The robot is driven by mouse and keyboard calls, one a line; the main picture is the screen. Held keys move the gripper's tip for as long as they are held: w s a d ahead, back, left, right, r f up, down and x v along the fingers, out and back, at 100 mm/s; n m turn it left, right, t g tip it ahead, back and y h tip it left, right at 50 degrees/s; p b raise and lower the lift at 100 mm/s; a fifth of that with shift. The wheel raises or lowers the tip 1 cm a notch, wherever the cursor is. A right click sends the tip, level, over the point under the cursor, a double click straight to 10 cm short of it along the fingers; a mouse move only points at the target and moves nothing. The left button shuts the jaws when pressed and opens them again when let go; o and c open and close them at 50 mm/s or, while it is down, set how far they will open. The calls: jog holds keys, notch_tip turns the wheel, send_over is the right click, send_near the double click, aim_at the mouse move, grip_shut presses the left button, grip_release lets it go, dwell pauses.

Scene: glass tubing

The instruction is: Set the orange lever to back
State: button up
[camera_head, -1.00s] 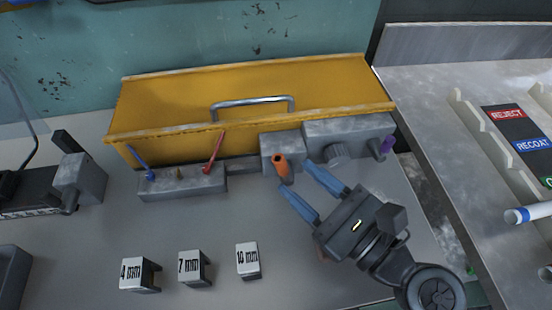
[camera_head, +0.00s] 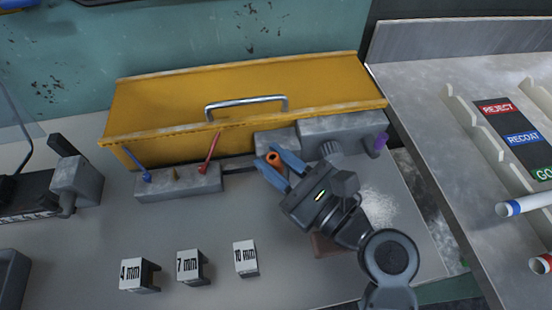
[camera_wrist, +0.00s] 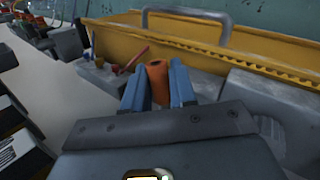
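The orange lever (camera_head: 274,160) stands on a grey block (camera_head: 277,142) in front of the yellow box. In the wrist view the orange lever (camera_wrist: 158,82) stands between my two blue fingers, with a finger close on each side. My gripper (camera_head: 276,167) reaches over it from the front right. Small gaps seem to show beside the lever, so the fingers appear open around it. The lever's base is hidden behind my gripper.
A yellow box (camera_head: 150,100) with a metal handle stands behind. To the left, a grey block (camera_head: 190,186) carries a red lever (camera_head: 209,155) and a blue lever (camera_head: 139,166). A purple knob (camera_head: 381,141) is at right. Marked blocks (camera_head: 245,258) stand in front on clear table.

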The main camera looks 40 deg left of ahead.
grip_shut()
jog(key=shift+w+d+m+y, duration=0.25)
jog(key=shift+m+y, duration=0.05)
jog(key=shift+m, duration=0.4)
